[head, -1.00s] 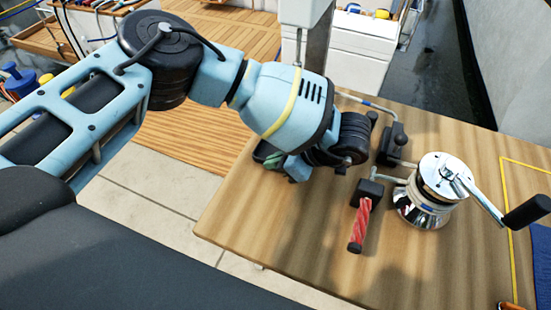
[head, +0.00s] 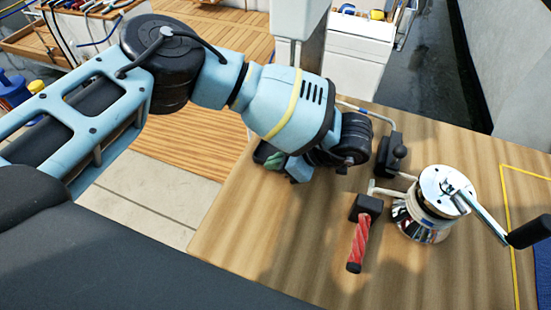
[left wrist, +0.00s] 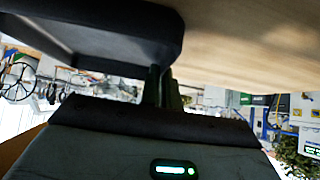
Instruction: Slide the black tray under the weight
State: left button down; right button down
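In the left wrist view the black tray (left wrist: 100,30) fills the upper left, with its raised rim towards me, on the wooden table top. My left gripper (left wrist: 163,72) shows there as two dark green fingers close together, shut, with their tips at the tray's rim. I cannot tell whether they touch it. In the head view my left gripper (head: 274,161) is mostly hidden by my forearm and wrist, low over the table's far left part. I cannot make out the weight clearly in either view. My right gripper is out of view.
A chrome winch (head: 432,205) with a crank handle (head: 528,232) stands on the table (head: 290,240) right of my wrist. A red-gripped handle (head: 360,240) and a black lever block (head: 397,158) are nearby. A pale column (head: 300,20) rises behind my arm. The near left table top is clear.

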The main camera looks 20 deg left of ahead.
pick_arm(q)
jog(key=c, duration=1.6)
grip_release()
jog(key=shift+o, duration=0.2)
jog(key=shift+r, duration=0.1)
jog(key=shift+r, duration=0.25)
jog(key=r, duration=0.1)
jog(key=s+r, duration=0.1)
jog(key=r, duration=0.1)
jog(key=shift+d, duration=0.2)
jog(key=s+d, duration=0.1)
jog(key=s, duration=0.3)
jog(key=s+d+r, duration=0.1)
jog(key=s, duration=0.4)
jog(key=s+d, duration=0.1)
jog(key=s, duration=0.3)
jog(key=shift+s+d+r, duration=0.15)
jog(key=shift+s+d, duration=0.15)
jog(key=shift+d, duration=0.1)
jog(key=shift+s+d, duration=0.1)
jog(key=shift+s, duration=0.35)
